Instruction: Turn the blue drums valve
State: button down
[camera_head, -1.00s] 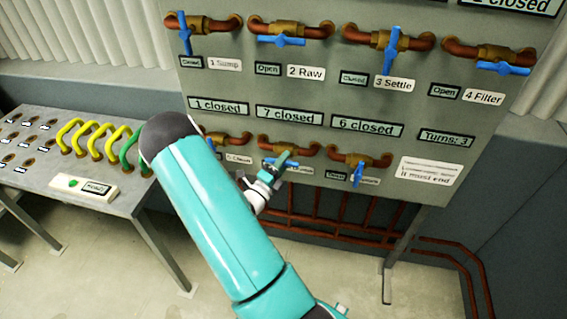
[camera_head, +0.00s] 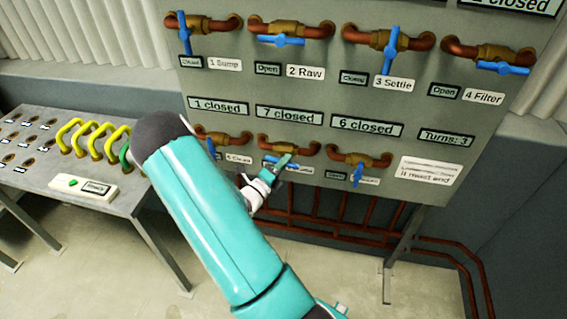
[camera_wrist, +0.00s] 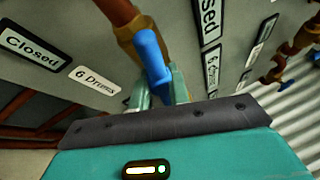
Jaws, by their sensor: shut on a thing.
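The drums valve is the middle one in the bottom row of the panel in the head view, a brass body (camera_head: 290,145) on copper pipe with a blue handle (camera_head: 268,160) partly hidden by my gripper (camera_head: 281,163). In the wrist view the blue handle (camera_wrist: 150,52) passes between the fingers of my gripper (camera_wrist: 162,88), which is shut on it. The label beside it reads 6 Drums (camera_wrist: 95,81), and the small status plate (camera_wrist: 32,48) reads Closed. The handle's exact angle is hard to tell.
Other blue-handled valves sit close by: one on the right (camera_head: 357,173), one on the left partly behind my arm, and the upper row. Displays read 1 closed (camera_head: 218,106), 7 closed (camera_head: 289,116), 6 closed (camera_head: 367,126) and Turns: 3 (camera_head: 446,139). A grey table (camera_head: 120,200) stands left.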

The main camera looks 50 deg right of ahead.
jog(key=m+y, duration=0.2)
jog(key=m, duration=0.3)
jog(key=shift+w+a+r, duration=0.1)
jog(key=shift+w, duration=0.05)
jog(key=shift+m+y, duration=1.1)
jog(key=shift+m, duration=0.8)
jog(key=shift+w+t, duration=0.1)
jog(key=shift+t, duration=0.2)
jog(key=c, duration=1.4)
grip_release()
jog(key=shift+c, duration=0.2)
jog(key=shift+o, duration=0.5)
jog(key=v, duration=1.3)
jog(key=shift+a, duration=0.35)
